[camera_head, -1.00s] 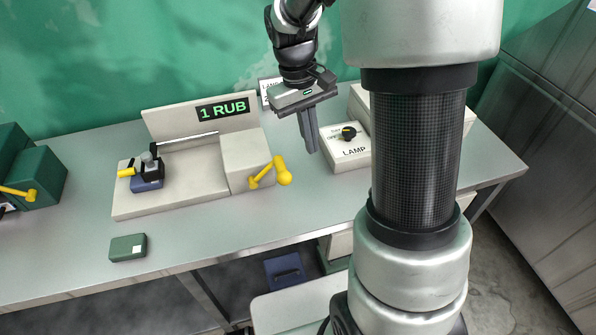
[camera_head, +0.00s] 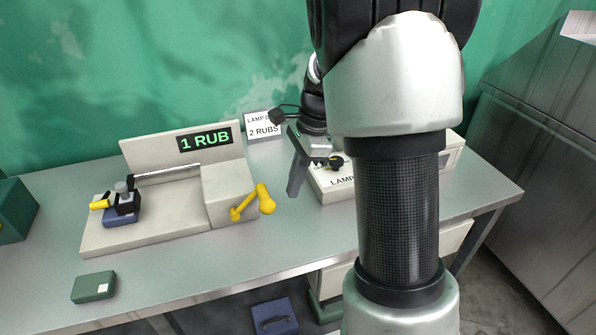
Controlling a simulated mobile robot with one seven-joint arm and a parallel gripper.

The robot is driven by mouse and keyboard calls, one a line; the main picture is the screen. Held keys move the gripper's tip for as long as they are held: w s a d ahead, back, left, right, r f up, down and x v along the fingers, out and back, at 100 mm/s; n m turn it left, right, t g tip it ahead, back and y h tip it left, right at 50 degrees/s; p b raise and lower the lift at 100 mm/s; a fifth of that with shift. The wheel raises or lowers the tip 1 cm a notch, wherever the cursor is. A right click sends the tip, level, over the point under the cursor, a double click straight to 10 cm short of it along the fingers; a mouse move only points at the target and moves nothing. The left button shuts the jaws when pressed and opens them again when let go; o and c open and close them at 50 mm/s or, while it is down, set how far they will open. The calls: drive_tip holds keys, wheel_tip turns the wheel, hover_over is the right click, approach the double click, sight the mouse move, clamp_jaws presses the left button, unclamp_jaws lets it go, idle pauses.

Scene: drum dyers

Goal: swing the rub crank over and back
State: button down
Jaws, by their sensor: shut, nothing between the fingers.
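The yellow rub crank (camera_head: 252,201) is on the front right end of the beige rub machine (camera_head: 150,229). Its round knob is at the right and its other end is at the lower left. The machine's sign (camera_head: 206,140) reads "1 RUB" in green. At the machine's left, a dark clamp head with a yellow handle (camera_head: 121,200) sits over a blue block (camera_head: 121,217). My gripper (camera_head: 293,192) is shut and empty, pointing down, to the right of the crank and apart from it. My arm hides part of the area to its right.
The lamp box (camera_head: 333,192) with a black knob stands just right of my gripper, partly behind my arm. A card (camera_head: 263,126) reading "LAMP" and "2 RUBS" stands behind. A green block (camera_head: 93,287) lies at the table's front left. Bare tabletop (camera_head: 215,258) lies before the crank.

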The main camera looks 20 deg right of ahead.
drive_tip(key=a, duration=0.4)
drive_tip(key=shift+f, duration=0.25)
drive_tip(key=shift+r+p, duration=0.15)
drive_tip(key=shift+p, duration=0.2)
